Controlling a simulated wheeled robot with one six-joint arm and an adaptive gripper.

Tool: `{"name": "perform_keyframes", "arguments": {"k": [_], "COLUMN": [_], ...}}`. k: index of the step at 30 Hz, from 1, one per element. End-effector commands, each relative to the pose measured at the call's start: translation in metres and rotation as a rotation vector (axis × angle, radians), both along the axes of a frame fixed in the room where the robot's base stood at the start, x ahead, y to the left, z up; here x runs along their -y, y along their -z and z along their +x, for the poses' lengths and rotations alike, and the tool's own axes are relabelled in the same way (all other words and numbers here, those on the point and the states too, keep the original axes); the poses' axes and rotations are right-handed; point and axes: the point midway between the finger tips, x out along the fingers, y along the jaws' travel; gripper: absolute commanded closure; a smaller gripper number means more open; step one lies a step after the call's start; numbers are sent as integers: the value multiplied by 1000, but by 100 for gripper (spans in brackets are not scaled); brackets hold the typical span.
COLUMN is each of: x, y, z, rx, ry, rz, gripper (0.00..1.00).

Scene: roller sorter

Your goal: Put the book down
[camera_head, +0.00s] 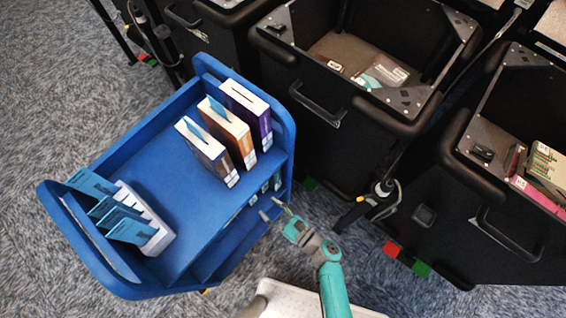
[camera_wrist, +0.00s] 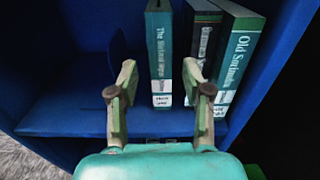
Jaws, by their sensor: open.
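A slim teal book (camera_wrist: 158,45) stands upright on a shelf of the blue cart, a white label low on its spine. My gripper (camera_wrist: 159,72) is open in front of it; the spine shows between the two fingers, with clear gaps either side, so neither finger appears to touch it. To its right stand a dark book (camera_wrist: 203,35) and a dark green book (camera_wrist: 238,55), leaning slightly. In the head view my gripper (camera_head: 272,209) is at the open side of the blue cart (camera_head: 165,175), near its lower shelf. Which book the task means cannot be told.
Three upright books (camera_head: 228,125) stand on the cart's top. Black bins (camera_head: 345,135) on the right hold a few items. The shelf left of the teal book has free room beyond a dark upright divider (camera_wrist: 117,55).

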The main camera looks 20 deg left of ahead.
Motion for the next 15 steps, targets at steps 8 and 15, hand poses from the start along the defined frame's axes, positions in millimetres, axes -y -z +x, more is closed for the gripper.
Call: {"name": "perform_keyframes", "arguments": {"k": [8, 15], "x": [4, 57], "y": [4, 37], "z": [-5, -56], "rx": [14, 218], "ry": [4, 47], "rz": [-27, -408], "gripper": [51, 51]}}
